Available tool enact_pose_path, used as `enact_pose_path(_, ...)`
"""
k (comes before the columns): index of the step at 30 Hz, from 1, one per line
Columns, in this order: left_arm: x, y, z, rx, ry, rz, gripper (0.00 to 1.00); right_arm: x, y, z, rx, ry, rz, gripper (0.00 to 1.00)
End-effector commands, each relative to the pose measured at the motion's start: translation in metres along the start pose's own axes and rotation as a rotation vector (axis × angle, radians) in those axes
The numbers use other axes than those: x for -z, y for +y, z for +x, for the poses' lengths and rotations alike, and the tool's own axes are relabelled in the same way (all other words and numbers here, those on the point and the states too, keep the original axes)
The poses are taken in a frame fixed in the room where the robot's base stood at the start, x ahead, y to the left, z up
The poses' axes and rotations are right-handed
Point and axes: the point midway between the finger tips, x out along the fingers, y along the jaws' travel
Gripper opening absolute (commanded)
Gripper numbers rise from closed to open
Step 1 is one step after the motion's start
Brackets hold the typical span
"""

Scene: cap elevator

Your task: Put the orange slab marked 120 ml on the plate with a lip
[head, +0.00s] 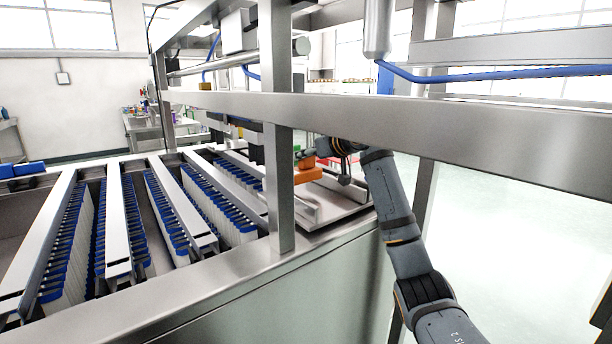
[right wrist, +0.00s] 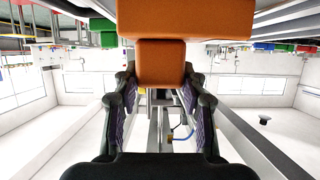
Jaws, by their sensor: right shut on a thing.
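My right gripper (right wrist: 160,78) is shut on that smaller block. In the head view my right gripper (head: 330,150) is small and partly hidden by the steel crossbar. A flat metal plate (head: 342,207) with raised rails lies under and beside the slab. I cannot read any marking. My left gripper is not in view.
Steel posts and a long crossbar (head: 440,125) stand between the head camera and the slab. Rows of blue-topped white pieces (head: 165,215) fill the channels at left. Green and red pieces (head: 322,146) show behind the slab. The floor at right is clear.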

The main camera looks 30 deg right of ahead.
Motion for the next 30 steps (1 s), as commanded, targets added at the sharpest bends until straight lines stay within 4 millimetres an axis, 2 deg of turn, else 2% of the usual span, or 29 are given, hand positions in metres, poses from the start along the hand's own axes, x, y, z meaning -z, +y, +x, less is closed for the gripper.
enact_pose_path(2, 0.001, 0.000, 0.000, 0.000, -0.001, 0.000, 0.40, -0.002, 0.000, 0.001, 0.000, 0.003, -0.001, 0.00)
enact_pose_path(6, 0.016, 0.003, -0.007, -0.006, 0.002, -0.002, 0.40, -0.028, 0.000, 0.011, -0.001, -0.001, -0.002, 0.00)
enact_pose_path(9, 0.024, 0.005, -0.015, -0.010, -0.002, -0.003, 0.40, -0.037, 0.000, 0.015, 0.000, 0.002, -0.002, 0.00)
enact_pose_path(20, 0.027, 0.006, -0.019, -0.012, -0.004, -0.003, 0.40, -0.040, 0.000, 0.016, 0.000, 0.003, -0.001, 0.00)
enact_pose_path(21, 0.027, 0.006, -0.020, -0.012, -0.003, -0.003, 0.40, -0.039, 0.000, 0.016, 0.000, 0.002, -0.001, 0.47)
enact_pose_path(25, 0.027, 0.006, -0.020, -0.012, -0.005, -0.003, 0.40, -0.039, 0.000, 0.016, 0.000, 0.002, -0.001, 0.65)
enact_pose_path(30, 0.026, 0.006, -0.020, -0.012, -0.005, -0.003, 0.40, -0.038, 0.000, 0.016, 0.001, 0.002, -0.001, 0.65)
